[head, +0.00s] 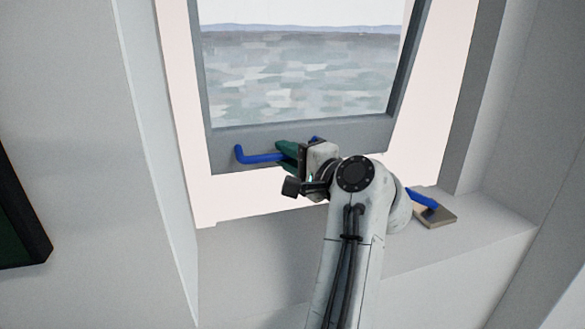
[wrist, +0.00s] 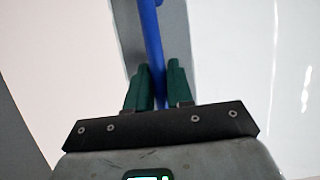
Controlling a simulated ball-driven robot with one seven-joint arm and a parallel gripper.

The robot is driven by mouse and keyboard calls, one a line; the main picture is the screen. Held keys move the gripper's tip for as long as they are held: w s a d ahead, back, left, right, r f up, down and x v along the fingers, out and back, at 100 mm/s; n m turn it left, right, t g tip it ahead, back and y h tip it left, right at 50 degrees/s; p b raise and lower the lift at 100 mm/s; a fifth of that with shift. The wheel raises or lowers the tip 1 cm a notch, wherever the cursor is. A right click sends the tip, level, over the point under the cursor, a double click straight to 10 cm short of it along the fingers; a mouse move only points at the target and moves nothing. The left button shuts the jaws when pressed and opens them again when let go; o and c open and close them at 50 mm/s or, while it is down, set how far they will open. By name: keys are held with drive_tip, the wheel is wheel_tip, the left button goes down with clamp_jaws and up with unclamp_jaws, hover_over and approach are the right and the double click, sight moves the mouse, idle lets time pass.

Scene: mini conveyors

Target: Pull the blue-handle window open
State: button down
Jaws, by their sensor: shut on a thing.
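The window is a grey-framed pane (head: 296,75) with a blue bar handle (head: 258,158) along its lower frame. The frame looks tilted, its lower edge apart from the pale opening around it. My gripper (head: 284,152) is at the handle's middle. In the wrist view the blue handle (wrist: 150,45) runs between the two green fingers (wrist: 160,85) of my gripper, which is shut on it. The right part of the handle is mostly hidden behind my gripper in the head view.
A blue lever on a beige block (head: 436,215) sits on the grey ledge (head: 480,228) to the right of my arm. Grey walls close in on the left and right. A dark framed panel (head: 22,215) hangs at the far left.

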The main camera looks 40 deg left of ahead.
drive_tip(key=c, duration=1.1)
unclamp_jaws()
drive_tip(key=shift+d, duration=0.1)
drive_tip(key=b+v, duration=0.1)
drive_tip(key=v, duration=0.9)
drive_tip(key=shift+s+d+f+b, duration=0.1)
drive_tip(key=shift+d+b, duration=0.15)
drive_tip(key=shift+b, duration=0.1)
